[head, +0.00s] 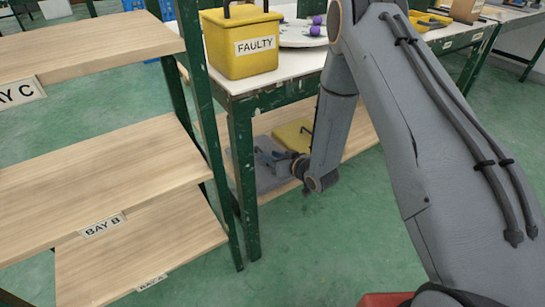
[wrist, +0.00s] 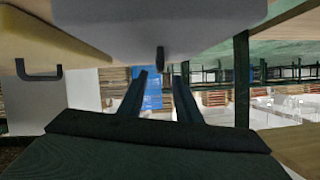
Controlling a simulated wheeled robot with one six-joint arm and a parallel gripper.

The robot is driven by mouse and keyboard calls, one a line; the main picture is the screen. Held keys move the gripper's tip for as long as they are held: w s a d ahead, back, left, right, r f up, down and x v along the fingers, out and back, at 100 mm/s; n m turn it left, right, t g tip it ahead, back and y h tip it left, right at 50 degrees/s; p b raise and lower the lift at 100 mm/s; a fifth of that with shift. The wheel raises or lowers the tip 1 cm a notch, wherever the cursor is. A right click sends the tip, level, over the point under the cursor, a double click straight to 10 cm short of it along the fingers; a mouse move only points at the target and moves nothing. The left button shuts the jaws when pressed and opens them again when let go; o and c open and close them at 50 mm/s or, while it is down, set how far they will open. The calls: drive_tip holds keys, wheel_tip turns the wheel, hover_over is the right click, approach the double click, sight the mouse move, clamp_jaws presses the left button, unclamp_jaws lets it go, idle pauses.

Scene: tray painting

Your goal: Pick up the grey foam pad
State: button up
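The grey foam pad (head: 268,182) lies on the lower shelf of the green-legged table, partly hidden by my gripper and arm in the head view. In the wrist view, which looks upside down, the grey pad (wrist: 150,18) fills the top middle, with a dark upright handle (wrist: 160,60) on it. My gripper (wrist: 160,78) has its two fingers apart, with the handle in line between their tips; no contact shows. In the head view my gripper (head: 264,156) is low over the pad. How far the handle is from the fingers is hard to judge.
A yellow pad (head: 292,134) with a dark handle lies beside the grey one; it also shows in the wrist view (wrist: 60,40). The tabletop (head: 290,65) is above, carrying a yellow FAULTY bin (head: 240,60). A green table leg (head: 243,165) and a wooden shelf rack (head: 105,165) stand to the left.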

drive_tip(key=shift+w, duration=0.1)
drive_tip(key=shift+b+x, duration=1.25)
drive_tip(key=shift+x, duration=2.6)
drive_tip(key=shift+f, duration=0.1)
clamp_jaws()
